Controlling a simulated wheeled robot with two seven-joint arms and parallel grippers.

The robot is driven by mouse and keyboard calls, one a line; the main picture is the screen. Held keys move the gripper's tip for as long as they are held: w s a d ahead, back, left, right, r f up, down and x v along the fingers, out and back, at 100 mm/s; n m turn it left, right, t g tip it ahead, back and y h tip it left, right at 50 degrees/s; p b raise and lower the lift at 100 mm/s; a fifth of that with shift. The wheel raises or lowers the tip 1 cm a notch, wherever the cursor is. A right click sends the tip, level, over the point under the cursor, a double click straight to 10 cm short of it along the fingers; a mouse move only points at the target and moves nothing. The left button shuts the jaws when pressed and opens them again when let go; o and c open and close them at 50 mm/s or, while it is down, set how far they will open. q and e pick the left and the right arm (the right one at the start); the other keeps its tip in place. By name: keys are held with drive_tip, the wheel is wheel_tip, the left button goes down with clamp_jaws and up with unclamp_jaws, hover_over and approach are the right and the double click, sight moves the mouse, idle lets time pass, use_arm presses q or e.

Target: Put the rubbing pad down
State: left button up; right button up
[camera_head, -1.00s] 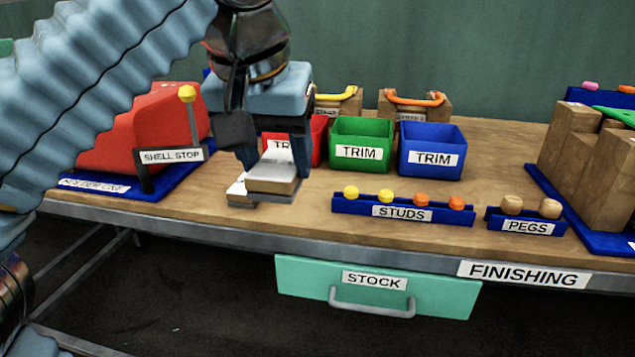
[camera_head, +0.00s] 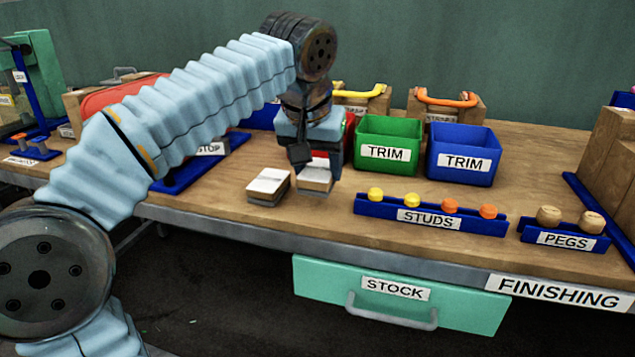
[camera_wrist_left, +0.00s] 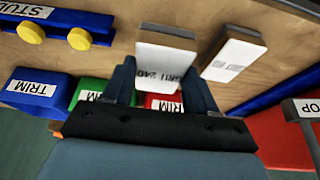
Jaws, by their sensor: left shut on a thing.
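My left gripper (camera_head: 315,160) is shut on a rubbing pad (camera_head: 315,180), a small block with a pale top and a grey underside. In the left wrist view the held pad (camera_wrist_left: 165,62) sits between the two fingers (camera_wrist_left: 162,85), its label partly showing "240". It is at or just above the bench top; I cannot tell if it touches. A second, similar pad (camera_head: 268,187) lies on the bench just left of it, apart by a narrow gap. That pad also shows in the left wrist view (camera_wrist_left: 233,58). My right gripper is not in view.
Green (camera_head: 388,148) and blue (camera_head: 462,155) TRIM bins stand right of the gripper; a red bin (camera_wrist_left: 163,102) is mostly hidden behind it. A STUDS rack (camera_head: 430,218) and PEGS rack (camera_head: 563,240) stand near the front edge. Bare wood lies in front of the pads.

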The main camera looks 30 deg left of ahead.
sight(316, 171)
use_arm(q)
drive_tip(key=shift+s+x, duration=0.2)
drive_tip(key=shift+x, duration=0.75)
drive_tip(key=shift+s+x, duration=0.2)
drive_tip(key=shift+x, duration=0.75)
drive_tip(key=shift+f, duration=0.15)
drive_tip(key=shift+f+b, duration=0.15)
drive_tip(key=shift+b, duration=0.2)
drive_tip(key=o, duration=1.1)
drive_tip(key=shift+r, duration=0.25)
drive_tip(key=p+v, duration=0.2)
drive_tip(key=v, duration=1)
